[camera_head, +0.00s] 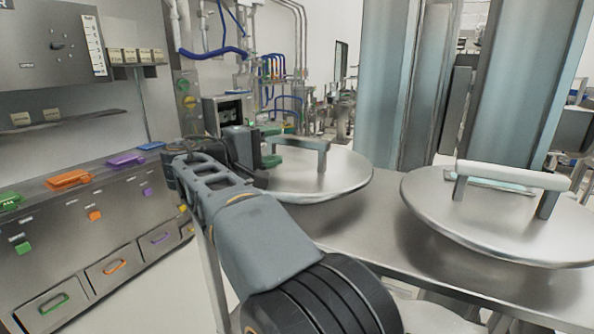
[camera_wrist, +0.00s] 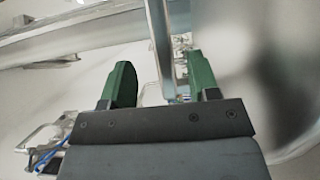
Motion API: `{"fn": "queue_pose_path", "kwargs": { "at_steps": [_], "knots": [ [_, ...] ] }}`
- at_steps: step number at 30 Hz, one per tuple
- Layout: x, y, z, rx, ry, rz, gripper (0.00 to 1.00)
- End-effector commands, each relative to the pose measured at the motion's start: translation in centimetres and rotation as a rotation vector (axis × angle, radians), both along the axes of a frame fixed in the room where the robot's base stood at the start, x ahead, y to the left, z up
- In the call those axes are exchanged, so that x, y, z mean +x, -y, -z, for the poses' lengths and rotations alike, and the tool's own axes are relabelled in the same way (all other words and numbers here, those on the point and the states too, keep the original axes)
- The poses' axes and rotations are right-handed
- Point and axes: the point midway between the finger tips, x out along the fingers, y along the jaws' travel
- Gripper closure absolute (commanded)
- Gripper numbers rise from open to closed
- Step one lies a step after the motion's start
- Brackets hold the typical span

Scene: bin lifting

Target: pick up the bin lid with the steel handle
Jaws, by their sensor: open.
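A round steel lid (camera_head: 345,174) with a grey steel bar handle (camera_head: 311,143) lies on the steel table, left of centre. A second round lid (camera_head: 440,212) with a white handle (camera_head: 512,175) lies to its right. My gripper (camera_head: 281,150), with green fingers, is at the left end of the steel handle. In the wrist view my gripper (camera_wrist: 163,82) is open, and a steel bar (camera_wrist: 160,40), which looks like the handle, shows between the fingers, nearer the right one. Contact cannot be told. My arm hides the left part of the steel-handled lid.
The steel table (camera_head: 375,237) is bare between and in front of the lids. Tall steel columns (camera_head: 388,85) stand behind them. A cabinet (camera_head: 100,215) with coloured handles is at the left. Pipes and machinery (camera_head: 285,85) are farther back.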

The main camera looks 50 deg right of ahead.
Motion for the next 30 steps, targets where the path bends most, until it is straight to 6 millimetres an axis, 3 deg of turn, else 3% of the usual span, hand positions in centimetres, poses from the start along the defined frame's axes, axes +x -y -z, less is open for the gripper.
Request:
{"fn": "queue_pose_path", "kwargs": {
  "at_steps": [10, 19, 30],
  "knots": [
    [-0.4, 2.6, -0.1, 0.0, -0.002, 0.005, 0.45],
    [-0.8, 6.4, 0.1, 0.001, -0.001, 0.005, 0.45],
    [-0.9, 7.0, 0.3, 0.0, -0.001, 0.003, 0.45]
  ]
}}
